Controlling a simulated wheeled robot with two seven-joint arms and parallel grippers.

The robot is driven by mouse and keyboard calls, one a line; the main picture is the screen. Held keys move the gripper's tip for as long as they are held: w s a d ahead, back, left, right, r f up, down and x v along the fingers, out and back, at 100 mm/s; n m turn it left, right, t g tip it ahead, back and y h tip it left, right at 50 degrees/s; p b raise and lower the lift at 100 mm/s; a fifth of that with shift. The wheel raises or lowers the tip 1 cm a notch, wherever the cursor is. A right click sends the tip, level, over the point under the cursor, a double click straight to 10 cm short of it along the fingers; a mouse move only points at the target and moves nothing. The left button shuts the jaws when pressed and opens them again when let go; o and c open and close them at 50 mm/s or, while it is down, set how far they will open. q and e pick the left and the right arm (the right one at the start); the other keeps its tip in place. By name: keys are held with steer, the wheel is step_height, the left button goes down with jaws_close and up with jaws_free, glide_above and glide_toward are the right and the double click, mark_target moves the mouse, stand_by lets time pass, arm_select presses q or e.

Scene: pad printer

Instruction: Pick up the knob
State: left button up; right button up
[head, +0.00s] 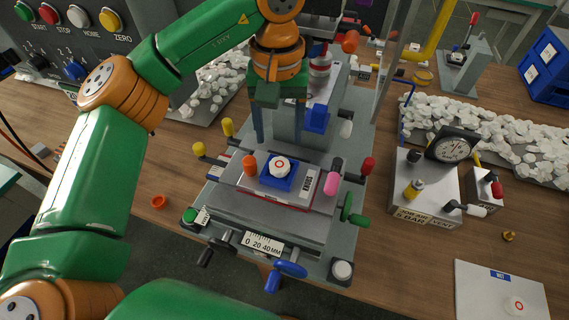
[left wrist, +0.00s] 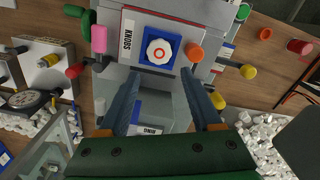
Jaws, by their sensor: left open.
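The knob (head: 279,166) is white and scalloped, with a red ring printed on top. It sits in a blue square holder (head: 270,182) on the pad printer's slide table (head: 235,199). The knob also shows near the top middle of the left wrist view (left wrist: 159,51), in its blue holder (left wrist: 143,39). My left gripper (head: 279,138) points down, open and empty, above and behind the knob. In the left wrist view its two blue-grey fingers (left wrist: 160,78) stand wide apart, with the knob beyond their tips. My right gripper is not in view.
Coloured handles surround the holder: an orange one (head: 249,165), a pink one (head: 331,183) and a green one (head: 352,209). A gauge box (head: 425,185) stands at right. A white sheet (head: 490,290) with another ringed knob (head: 515,306) lies at lower right. White knobs fill trays behind.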

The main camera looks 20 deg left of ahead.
mark_target(280, 163)
arm_select(q)
steer(key=shift+s+f, duration=0.25)
steer(key=shift+f, duration=0.2)
step_height(280, 163, down, 6)
steer(key=shift+s+d+r+p, duration=0.1)
steer(key=shift+p, duration=1.05)
jaws_close()
